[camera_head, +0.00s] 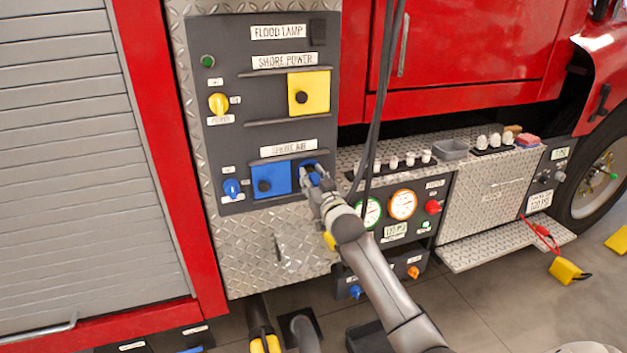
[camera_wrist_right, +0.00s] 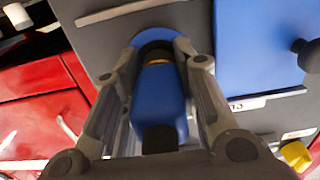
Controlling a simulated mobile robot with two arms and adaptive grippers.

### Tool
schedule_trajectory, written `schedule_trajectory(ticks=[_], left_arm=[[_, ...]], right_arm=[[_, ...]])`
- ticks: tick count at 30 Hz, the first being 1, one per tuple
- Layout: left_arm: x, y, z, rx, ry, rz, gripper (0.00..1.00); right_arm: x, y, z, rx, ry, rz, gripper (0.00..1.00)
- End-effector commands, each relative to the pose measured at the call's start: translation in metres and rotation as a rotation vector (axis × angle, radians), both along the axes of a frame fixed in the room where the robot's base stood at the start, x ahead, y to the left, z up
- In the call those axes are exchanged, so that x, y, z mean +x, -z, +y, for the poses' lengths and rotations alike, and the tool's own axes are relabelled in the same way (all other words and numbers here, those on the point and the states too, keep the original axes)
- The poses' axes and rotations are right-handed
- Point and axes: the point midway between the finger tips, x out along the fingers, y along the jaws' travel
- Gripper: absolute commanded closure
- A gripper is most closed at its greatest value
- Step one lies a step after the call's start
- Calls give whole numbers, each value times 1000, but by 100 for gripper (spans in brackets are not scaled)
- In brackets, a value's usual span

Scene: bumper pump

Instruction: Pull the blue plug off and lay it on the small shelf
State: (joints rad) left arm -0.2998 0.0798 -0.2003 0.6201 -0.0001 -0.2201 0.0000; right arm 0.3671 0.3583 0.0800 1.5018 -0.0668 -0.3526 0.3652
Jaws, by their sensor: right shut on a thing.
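The blue plug (camera_wrist_right: 160,98) sits at the round blue socket (camera_wrist_right: 178,44) on the dark panel, beside the blue square cover (camera_head: 270,179). In the head view the plug (camera_head: 315,177) is mostly hidden by my right gripper (camera_head: 314,183). The right gripper is shut on the plug, with one finger on each side in the wrist view (camera_wrist_right: 163,90). A dark ring and a thin orange band show between the plug and the socket; I cannot tell how deep it is seated. A diamond-plate ledge (camera_head: 460,256) sticks out low at the right. My left gripper is not in view.
Dark cables (camera_head: 377,110) hang just right of the gripper. A gauge panel (camera_head: 424,209) is to the right, under a counter holding a grey bin (camera_head: 451,149) and several white fittings. A yellow cover (camera_head: 309,84) is above. A yellow block (camera_head: 566,270) is by the ledge, which has bare room.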

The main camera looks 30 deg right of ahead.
Motion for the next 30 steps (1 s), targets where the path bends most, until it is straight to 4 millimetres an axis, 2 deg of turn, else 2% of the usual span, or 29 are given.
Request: schedule_trajectory(ticks=[30], left_arm=[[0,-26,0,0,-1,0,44]], right_arm=[[-40,-2,10,-1,-1,-3,100]])
